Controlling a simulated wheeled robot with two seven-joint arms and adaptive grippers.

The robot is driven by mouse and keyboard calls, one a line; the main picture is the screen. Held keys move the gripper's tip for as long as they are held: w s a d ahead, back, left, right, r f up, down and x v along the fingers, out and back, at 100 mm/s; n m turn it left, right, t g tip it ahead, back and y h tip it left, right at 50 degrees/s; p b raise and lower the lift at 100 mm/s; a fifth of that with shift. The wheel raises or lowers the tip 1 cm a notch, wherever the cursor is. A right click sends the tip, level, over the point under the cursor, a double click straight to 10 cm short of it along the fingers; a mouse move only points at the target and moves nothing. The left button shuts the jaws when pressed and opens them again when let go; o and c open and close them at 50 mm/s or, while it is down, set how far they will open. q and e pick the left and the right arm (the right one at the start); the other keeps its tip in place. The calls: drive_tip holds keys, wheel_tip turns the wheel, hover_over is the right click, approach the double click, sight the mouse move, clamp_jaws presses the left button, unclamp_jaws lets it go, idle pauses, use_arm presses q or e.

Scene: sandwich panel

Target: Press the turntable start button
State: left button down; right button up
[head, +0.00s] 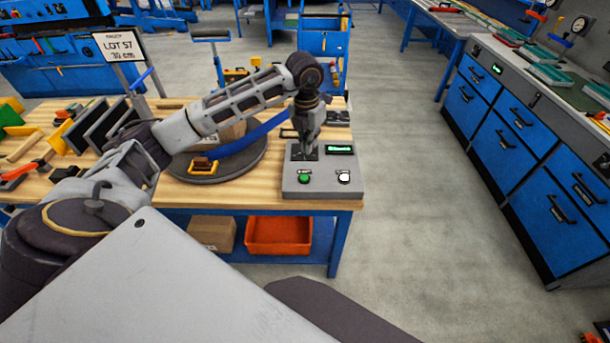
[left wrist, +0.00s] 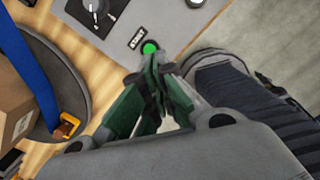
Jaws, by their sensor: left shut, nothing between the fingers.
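The grey control box (head: 324,188) sits at the right front corner of the wooden bench. Its green button (head: 305,179) is at the front left and also shows in the left wrist view (left wrist: 150,47), beside a label reading START (left wrist: 137,38). My left gripper (head: 308,150) points down over the back of the box, its fingers shut and empty. In the left wrist view the fingertips (left wrist: 155,66) appear close to the green button; I cannot tell whether they touch it. The round dark turntable (head: 247,166) is left of the box. My right gripper is not in view.
A second, pale button (head: 343,178) and a lit green display (head: 340,150) are on the box. A carton (left wrist: 12,105) with a blue strap (head: 250,138) is on the turntable. Dark panels (head: 92,122) stand at the left. The floor right of the bench is clear.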

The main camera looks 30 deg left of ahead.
use_arm(q)
drive_tip(key=shift+s+a+n+g+y, duration=0.1)
drive_tip(key=shift+s+a+n+g, duration=0.1)
drive_tip(key=shift+n, duration=0.85)
drive_tip(key=shift+s+a+n+g+y, duration=0.15)
drive_tip(key=shift+s+n, duration=0.1)
drive_tip(key=shift+n, duration=0.75)
drive_tip(key=shift+s+a+n+g+y, duration=0.1)
drive_tip(key=shift+s+a+n, duration=0.1)
drive_tip(key=shift+n, duration=0.85)
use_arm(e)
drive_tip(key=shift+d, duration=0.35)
use_arm(q)
drive_tip(key=shift+f, duration=0.1)
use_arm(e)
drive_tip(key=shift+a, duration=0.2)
use_arm(q)
drive_tip(key=p, duration=0.3)
approach(304, 178)
drive_tip(key=f, duration=0.4)
drive_tip(key=s+f, duration=0.1)
drive_tip(key=f, duration=0.2)
drive_tip(key=shift+d, duration=0.2)
drive_tip(key=shift+f, duration=0.1)
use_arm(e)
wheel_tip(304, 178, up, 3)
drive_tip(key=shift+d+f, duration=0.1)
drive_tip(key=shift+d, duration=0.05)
